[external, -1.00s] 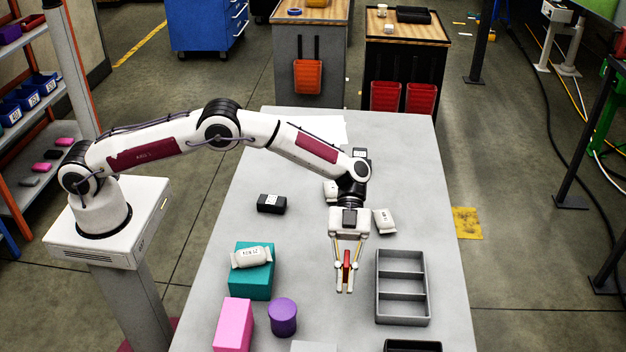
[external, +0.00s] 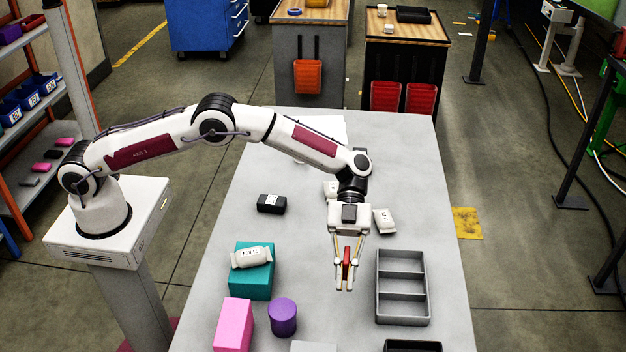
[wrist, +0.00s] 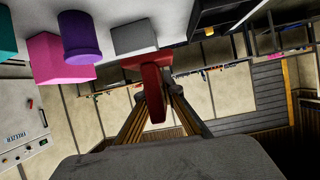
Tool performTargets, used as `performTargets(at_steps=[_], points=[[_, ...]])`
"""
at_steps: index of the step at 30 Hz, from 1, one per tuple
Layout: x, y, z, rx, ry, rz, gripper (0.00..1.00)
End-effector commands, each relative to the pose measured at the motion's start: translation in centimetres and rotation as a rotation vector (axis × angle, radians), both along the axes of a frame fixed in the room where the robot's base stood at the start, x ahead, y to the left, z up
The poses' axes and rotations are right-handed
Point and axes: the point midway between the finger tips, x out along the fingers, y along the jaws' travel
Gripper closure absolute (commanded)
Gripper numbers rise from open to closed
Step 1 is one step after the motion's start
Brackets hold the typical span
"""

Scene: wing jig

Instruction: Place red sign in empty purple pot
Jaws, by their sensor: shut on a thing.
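My gripper (external: 344,287) points down above the table and is shut on a red sign (external: 346,260). The red sign also shows between the fingers in the wrist view (wrist: 152,90), with a wider, flat end away from the palm. The purple pot (external: 283,317) is a round cylinder standing on the table, to the left of and nearer the camera than my gripper. It also shows at the upper left of the wrist view (wrist: 82,42). Its top looks flat and purple in the external view, and I cannot tell whether it is hollow.
A pink box (external: 233,325) and a teal box (external: 251,280) bearing a white packet (external: 251,257) stand left of the pot. A grey compartment tray (external: 402,321) lies right of my gripper. A black box (external: 271,203) lies farther back. Table between pot and tray is mostly clear.

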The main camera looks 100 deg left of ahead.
Motion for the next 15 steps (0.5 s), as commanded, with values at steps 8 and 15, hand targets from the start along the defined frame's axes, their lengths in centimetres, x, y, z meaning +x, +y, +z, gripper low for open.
performTargets(at_steps=[8, 15], points=[[-2.2, -2.9, 4.0, -0.009, -0.003, -0.025, 1.00], [-4.8, -5.3, 6.4, -0.019, 0.005, -0.030, 1.00]])
